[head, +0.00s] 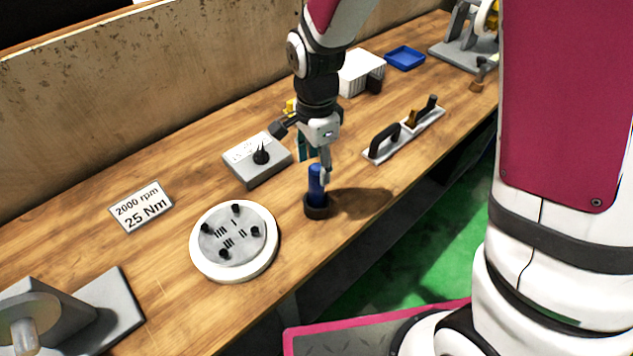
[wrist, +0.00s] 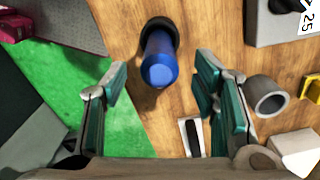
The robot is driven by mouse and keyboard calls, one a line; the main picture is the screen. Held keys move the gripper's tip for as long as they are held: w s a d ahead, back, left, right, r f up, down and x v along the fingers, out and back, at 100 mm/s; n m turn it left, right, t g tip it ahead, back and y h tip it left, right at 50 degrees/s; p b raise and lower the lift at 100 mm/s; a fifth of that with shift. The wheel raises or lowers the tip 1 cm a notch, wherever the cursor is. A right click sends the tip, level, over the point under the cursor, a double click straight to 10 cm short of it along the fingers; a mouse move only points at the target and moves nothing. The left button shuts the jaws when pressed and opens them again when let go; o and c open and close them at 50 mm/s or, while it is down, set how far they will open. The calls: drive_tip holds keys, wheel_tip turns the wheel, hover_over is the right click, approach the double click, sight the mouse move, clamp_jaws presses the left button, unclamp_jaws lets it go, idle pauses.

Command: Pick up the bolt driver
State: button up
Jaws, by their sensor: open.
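The bolt driver (head: 316,183) has a blue body and stands upright in a dark round holder (head: 317,210) near the front edge of the bench. In the wrist view the bolt driver (wrist: 160,66) shows its blue end, with the dark holder behind it. My gripper (head: 318,160) is above the bolt driver, pointing down. In the wrist view my gripper (wrist: 161,84) is open, with a green-padded finger on each side and the blue end between and slightly beyond the fingertips. I cannot tell whether a finger touches it.
A white round plate with a grey disc and black bolts (head: 202,262) lies left of the holder. A grey control box with a black knob (head: 246,172) stands behind. A long-handled tool (head: 404,134) lies to the right. A sign (head: 141,206) reads 2000 rpm, 25 Nm.

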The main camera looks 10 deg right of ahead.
sight(317, 180)
drive_tip(key=shift+d+f+p, duration=0.1)
drive_tip(key=shift+f+p, duration=0.35)
drive_tip(key=shift+f, duration=2.5)
drive_tip(key=c, duration=1.3)
